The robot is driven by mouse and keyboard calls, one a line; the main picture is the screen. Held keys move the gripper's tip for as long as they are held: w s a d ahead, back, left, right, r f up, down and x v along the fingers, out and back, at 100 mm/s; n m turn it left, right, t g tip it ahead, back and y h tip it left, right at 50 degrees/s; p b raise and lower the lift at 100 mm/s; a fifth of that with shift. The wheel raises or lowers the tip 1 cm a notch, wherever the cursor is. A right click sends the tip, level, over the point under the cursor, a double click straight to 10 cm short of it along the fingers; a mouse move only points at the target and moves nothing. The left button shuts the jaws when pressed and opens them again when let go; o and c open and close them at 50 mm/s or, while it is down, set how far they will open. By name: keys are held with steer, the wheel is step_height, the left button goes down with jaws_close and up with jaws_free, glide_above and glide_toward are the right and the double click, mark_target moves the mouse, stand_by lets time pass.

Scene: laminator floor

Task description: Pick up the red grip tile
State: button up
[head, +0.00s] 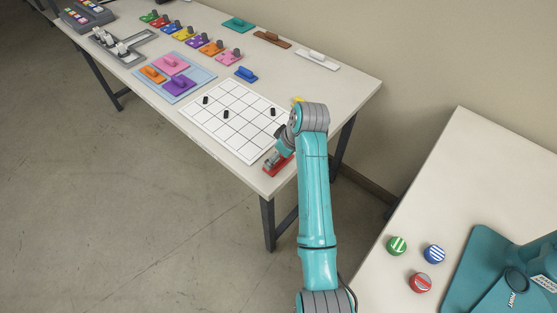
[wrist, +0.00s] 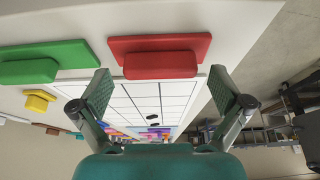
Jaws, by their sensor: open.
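The red grip tile (wrist: 192,47) is a flat red slab with a raised red bar grip, at the top middle of the wrist view. In the head view the red tile (head: 282,169) lies at the near right corner of the long table, partly hidden by my gripper (head: 274,160). In the wrist view my gripper (wrist: 162,90) is open, with its two fingers wide apart. The red bar appears between and beyond the fingertips, and nothing is held.
A green tile (wrist: 50,62) and a yellow piece (wrist: 39,100) lie left of the red tile in the wrist view. A white grid board (head: 222,128) with small black pieces lies close by. Other coloured grip tiles stand farther along the table (head: 335,92).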

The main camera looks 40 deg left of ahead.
steer(key=c, duration=1.5)
